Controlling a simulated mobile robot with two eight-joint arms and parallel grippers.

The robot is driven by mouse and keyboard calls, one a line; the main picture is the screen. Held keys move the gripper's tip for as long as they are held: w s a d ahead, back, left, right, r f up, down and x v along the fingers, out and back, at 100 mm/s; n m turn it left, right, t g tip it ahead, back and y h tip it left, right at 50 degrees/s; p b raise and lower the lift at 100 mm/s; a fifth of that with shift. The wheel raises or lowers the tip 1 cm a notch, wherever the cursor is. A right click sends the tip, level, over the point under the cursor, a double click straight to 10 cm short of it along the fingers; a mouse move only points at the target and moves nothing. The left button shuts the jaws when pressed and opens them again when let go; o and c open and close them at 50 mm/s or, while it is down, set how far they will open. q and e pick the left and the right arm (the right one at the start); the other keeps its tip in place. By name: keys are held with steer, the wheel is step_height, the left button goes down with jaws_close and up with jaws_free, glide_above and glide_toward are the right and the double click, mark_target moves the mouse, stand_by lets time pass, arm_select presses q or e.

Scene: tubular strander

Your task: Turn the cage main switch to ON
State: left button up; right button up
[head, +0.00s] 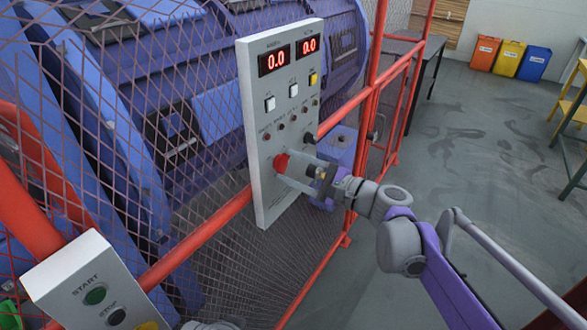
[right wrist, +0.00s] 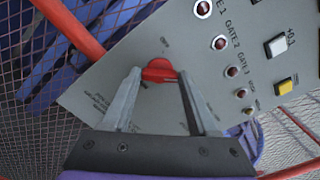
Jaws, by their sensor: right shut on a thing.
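The grey control panel (head: 262,130) stands on the red-framed mesh cage. Its red rotary switch (head: 281,162), low on the panel face, is the likely cage main switch. In the right wrist view the red switch (right wrist: 160,72) has its handle lying roughly across the picture, between the fingers. My right gripper (head: 290,168) reaches it from the right and is shut on it; the fingertips also show in the right wrist view (right wrist: 159,73).
Two red displays (head: 289,57) on the panel read 0.0. Buttons and small red lamps sit above the switch. A START/STOP box (head: 95,285) is at the lower left. Blue machinery (head: 130,100) lies behind the mesh. Open floor (head: 480,150) is on the right.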

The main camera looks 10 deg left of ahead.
steer(key=shift+m, duration=0.5)
steer(key=o, duration=1.4)
steer(key=b+v, duration=0.1)
steer(key=v, duration=0.9)
steer(key=shift+s+d, duration=0.15)
steer(key=shift+d, duration=0.25)
